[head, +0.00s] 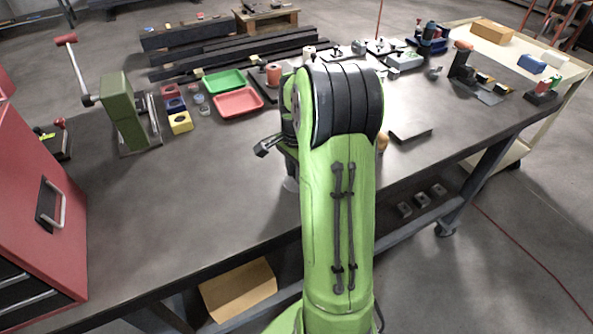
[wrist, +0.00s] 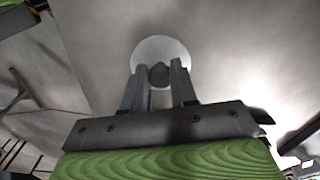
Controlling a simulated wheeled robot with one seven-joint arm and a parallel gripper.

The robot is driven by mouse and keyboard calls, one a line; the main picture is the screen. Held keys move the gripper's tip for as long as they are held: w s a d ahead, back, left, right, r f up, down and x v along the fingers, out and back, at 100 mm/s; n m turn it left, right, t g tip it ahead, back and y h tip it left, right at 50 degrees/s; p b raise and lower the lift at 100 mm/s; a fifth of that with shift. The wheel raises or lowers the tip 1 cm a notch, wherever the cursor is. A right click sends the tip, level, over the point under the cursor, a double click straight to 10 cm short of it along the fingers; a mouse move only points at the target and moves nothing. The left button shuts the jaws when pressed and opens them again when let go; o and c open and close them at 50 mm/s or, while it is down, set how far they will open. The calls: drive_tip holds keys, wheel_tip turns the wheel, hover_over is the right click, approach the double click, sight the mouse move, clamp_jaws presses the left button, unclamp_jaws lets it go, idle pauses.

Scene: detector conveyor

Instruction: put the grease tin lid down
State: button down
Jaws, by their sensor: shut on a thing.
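The grease tin lid (wrist: 160,46) is a pale round disc with a dark knob in its middle. In the wrist view it is at the fingertips of my gripper (wrist: 158,74), which is shut on the knob. A plain grey surface fills the view behind the lid, and I cannot tell whether the lid touches it. In the head view my arm hides most of the gripper. I cannot make out the grease tin.
The workbench (head: 220,190) is bare at front left. A green tray (head: 223,80) and a red tray (head: 239,102) lie behind, near small coloured blocks. A green lever press (head: 122,110) and a red tool chest (head: 40,200) stand left. A dark flat plate (head: 411,132) lies right of my arm.

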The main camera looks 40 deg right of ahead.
drive_tip(key=shift+f, duration=0.2)
drive_tip(key=c, duration=0.9)
unclamp_jaws()
drive_tip(key=shift+r, duration=0.1)
wheel_tip(320, 180, up, 12)
drive_tip(key=p, duration=0.3)
drive_tip(key=s+a+r+n+t+h, duration=0.1)
drive_tip(key=s+a+r+n, duration=0.25)
drive_tip(key=a, duration=0.35)
drive_tip(key=s+a+r+n+t, duration=0.1)
drive_tip(key=s+a+r+n, duration=0.15)
drive_tip(key=a+n, duration=0.35)
drive_tip(key=s+a+n+t, duration=0.1)
drive_tip(key=s+a+n, duration=0.2)
drive_tip(key=s+a+f+n+t, duration=0.1)
drive_tip(key=s+a+n, duration=0.2)
drive_tip(key=s+a+n+t+y, duration=0.1)
drive_tip(key=s+a+n, duration=0.2)
drive_tip(key=shift+s+a+f+t, duration=0.2)
drive_tip(key=shift+s+a+t, duration=0.1)
drive_tip(key=shift+a, duration=0.1)
